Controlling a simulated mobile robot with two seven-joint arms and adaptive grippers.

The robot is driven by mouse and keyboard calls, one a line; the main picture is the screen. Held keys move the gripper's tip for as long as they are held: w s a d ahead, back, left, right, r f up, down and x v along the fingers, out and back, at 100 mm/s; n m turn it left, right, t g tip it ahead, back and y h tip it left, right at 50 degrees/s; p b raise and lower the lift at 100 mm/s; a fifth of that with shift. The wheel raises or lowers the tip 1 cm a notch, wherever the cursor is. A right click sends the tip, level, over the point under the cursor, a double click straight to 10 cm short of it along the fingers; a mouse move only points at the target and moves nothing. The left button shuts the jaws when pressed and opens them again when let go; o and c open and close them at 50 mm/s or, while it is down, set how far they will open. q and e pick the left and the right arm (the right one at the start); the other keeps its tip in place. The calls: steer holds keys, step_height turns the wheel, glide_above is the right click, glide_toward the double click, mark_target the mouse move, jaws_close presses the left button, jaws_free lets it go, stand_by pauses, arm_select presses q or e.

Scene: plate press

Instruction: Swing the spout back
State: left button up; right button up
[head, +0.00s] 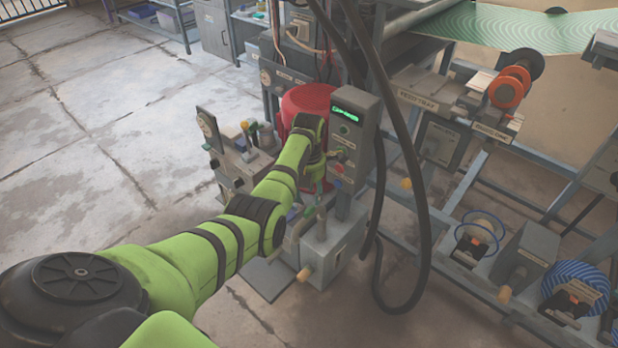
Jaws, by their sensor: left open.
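My left arm reaches in from the lower left, and its wrist bends down in front of the red drum. My left gripper (316,193) is open, small and partly hidden by my own arm, just above a grey box unit (336,250) on the floor. A pale bent tube (293,232), which may be the spout, stands at the left of this unit, close below the gripper. I cannot tell whether the fingers touch it. My right gripper is not in view.
A grey control box (352,135) with a green display stands right beside my wrist. Thick black hoses (417,190) hang to its right. A red drum (305,103) is behind. A bench unit with small valves (240,160) stands left. The floor at left is clear.

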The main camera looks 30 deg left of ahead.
arm_select(q)
steer(key=shift+r, duration=2.8)
